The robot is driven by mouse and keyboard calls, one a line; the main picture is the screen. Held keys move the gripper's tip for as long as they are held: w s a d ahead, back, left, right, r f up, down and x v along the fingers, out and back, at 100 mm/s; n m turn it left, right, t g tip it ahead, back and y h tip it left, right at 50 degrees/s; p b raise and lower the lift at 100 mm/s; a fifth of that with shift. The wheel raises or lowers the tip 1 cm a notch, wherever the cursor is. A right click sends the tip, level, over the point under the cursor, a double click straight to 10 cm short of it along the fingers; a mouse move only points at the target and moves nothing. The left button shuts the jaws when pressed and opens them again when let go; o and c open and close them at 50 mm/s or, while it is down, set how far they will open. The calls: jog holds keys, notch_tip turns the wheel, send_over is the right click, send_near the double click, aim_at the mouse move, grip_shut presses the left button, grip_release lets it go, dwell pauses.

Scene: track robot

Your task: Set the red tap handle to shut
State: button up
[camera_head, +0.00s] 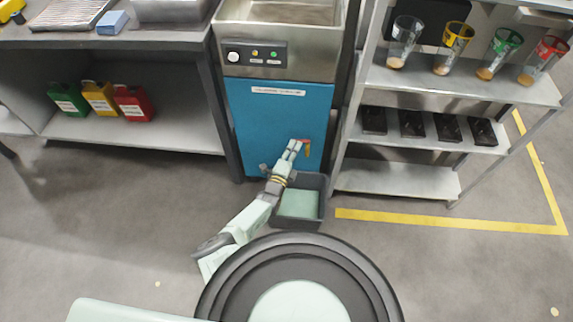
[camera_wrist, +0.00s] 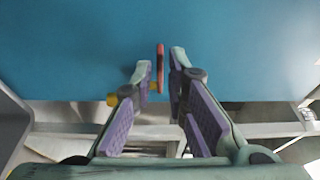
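The red tap handle (camera_head: 305,141) is on the front of the blue cabinet (camera_head: 262,115), above a yellow tap body (camera_head: 308,153). In the wrist view the red handle (camera_wrist: 160,65) is a thin upright strip, with the yellow tap part (camera_wrist: 112,100) showing behind the left finger. My gripper (camera_head: 296,147) reaches the tap from the lower left. In the wrist view my gripper (camera_wrist: 163,66) is open, its two purple-padded fingers on either side of the handle with a narrow gap each side. Contact is not visible. The lower part of the tap is partly hidden by the left finger.
A dark bin (camera_head: 301,223) with greenish contents stands on the floor below the tap. A metal shelf rack (camera_head: 395,180) with cups and black trays is close on the right. A workbench (camera_head: 130,137) with green, yellow and red containers is on the left.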

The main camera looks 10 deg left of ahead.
jog(key=v, duration=0.9)
jog(key=shift+s, duration=0.25)
jog(key=shift+o, duration=0.5)
